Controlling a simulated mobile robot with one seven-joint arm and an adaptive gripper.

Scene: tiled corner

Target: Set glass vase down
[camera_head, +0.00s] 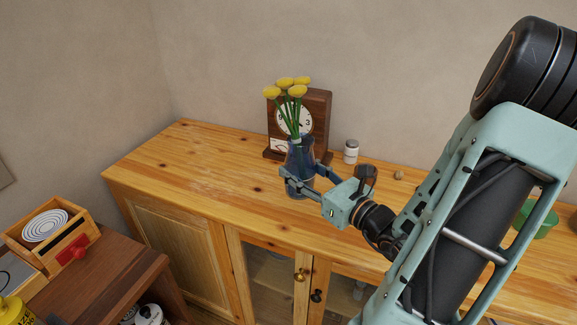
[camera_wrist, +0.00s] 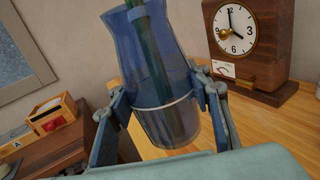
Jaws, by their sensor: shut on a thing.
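The glass vase (camera_head: 300,156) is blue and see-through, with yellow flowers (camera_head: 287,88) on green stems. My gripper (camera_head: 303,180) is shut on its lower body from the front right. In the wrist view the vase (camera_wrist: 150,72) stands between the two fingers (camera_wrist: 158,112), one on each side, and looks slightly tilted there. In the head view the vase is about upright over the wooden cabinet top (camera_head: 200,165). I cannot tell whether its base touches the wood.
A wooden clock (camera_head: 318,108) stands close behind the vase, with a small white jar (camera_head: 351,151) to its right. A small brown object (camera_head: 398,175) and a green bowl (camera_head: 537,217) lie farther right. The cabinet top left of the vase is clear.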

